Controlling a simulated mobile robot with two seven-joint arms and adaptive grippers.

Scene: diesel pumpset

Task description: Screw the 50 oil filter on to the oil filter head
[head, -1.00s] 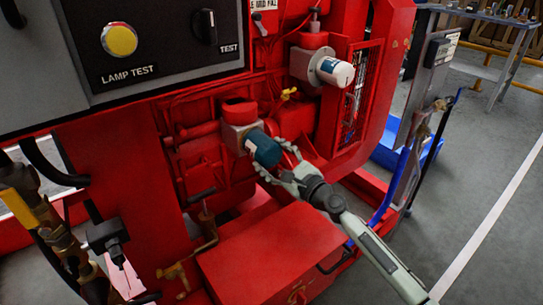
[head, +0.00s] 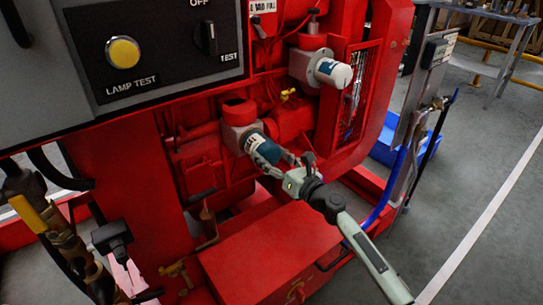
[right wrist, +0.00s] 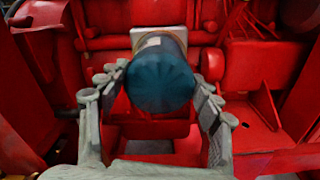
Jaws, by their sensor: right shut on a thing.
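The oil filter (head: 263,147) is a dark blue-teal can with a white band. Its inner end is against the grey block of the oil filter head (head: 240,135) on the red engine; I cannot tell how tightly it is seated. My right gripper (head: 277,163) is shut on the filter from its outer end. In the right wrist view the round blue end of the filter (right wrist: 160,80) faces me, with a finger of the gripper (right wrist: 160,97) on each side. The pale head block (right wrist: 158,42) shows behind it. My left gripper is not in view.
A second white and blue filter (head: 333,72) sits on another head, up and to the right. A red box (head: 270,250) lies below my right arm. A grey control panel (head: 160,45) overhangs at upper left. Open floor (head: 480,160) lies to the right.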

